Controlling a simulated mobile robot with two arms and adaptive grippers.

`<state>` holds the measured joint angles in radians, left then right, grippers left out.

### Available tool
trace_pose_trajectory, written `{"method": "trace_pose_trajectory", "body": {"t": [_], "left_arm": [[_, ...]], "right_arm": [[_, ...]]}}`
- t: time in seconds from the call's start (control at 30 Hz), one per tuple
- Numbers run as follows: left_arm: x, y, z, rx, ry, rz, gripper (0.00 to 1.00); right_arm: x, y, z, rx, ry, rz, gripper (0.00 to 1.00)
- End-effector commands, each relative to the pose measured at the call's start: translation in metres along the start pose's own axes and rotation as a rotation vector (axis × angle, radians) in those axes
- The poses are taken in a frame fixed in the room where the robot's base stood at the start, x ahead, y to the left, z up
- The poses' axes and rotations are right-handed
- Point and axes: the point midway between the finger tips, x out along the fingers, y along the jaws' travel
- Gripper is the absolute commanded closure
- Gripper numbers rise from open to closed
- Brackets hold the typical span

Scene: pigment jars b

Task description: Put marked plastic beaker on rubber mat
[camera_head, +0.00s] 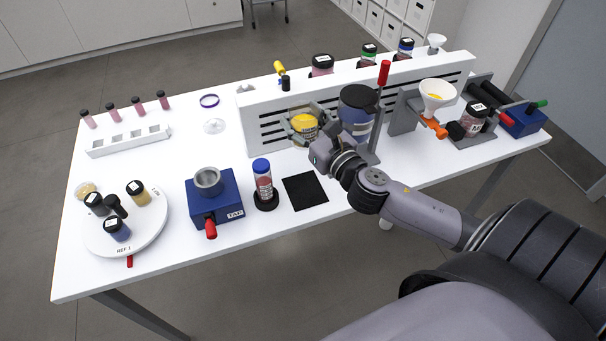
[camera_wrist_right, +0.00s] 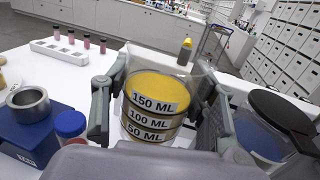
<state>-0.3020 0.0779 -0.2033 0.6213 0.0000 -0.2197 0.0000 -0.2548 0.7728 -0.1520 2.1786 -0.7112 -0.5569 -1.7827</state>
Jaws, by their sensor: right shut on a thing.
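The marked plastic beaker (camera_wrist_right: 155,88) holds yellow powder and carries 150, 100 and 50 ML labels. It also shows in the head view (camera_head: 304,124), in front of the white slotted panel. My right gripper (camera_head: 303,130) is shut on it, with one finger on each side in the wrist view (camera_wrist_right: 158,112). The beaker looks about upright; its base is hidden, so I cannot tell whether it touches the table. The rubber mat (camera_head: 305,191), a flat black square, lies bare near the table's front edge, nearer than the beaker. My left gripper is not in view.
A blue-capped bottle (camera_head: 263,180) on a black base stands just left of the mat. Left of it is a blue device (camera_head: 214,205) with a metal cup.

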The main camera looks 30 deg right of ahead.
Motion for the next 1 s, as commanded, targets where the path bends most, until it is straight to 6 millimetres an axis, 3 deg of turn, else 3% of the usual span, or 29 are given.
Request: {"method": "trace_pose_trajectory", "body": {"t": [0.07,0.17,0.6,0.87,1.0], "left_arm": [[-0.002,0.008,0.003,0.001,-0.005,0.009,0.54],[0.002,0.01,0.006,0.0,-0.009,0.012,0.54],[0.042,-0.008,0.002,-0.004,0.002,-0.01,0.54],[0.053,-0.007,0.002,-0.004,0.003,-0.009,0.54],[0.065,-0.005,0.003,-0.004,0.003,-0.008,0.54]], "right_arm": [[0.004,-0.005,0.001,0.003,0.001,-0.006,0.78],[0.005,-0.006,-0.018,0.007,0.004,-0.01,0.78],[0.004,-0.004,-0.136,0.009,0.001,-0.01,0.78],[0.004,-0.004,-0.159,0.003,-0.001,-0.007,0.78],[0.005,-0.004,-0.18,0.008,0.0,-0.008,0.78]]}}
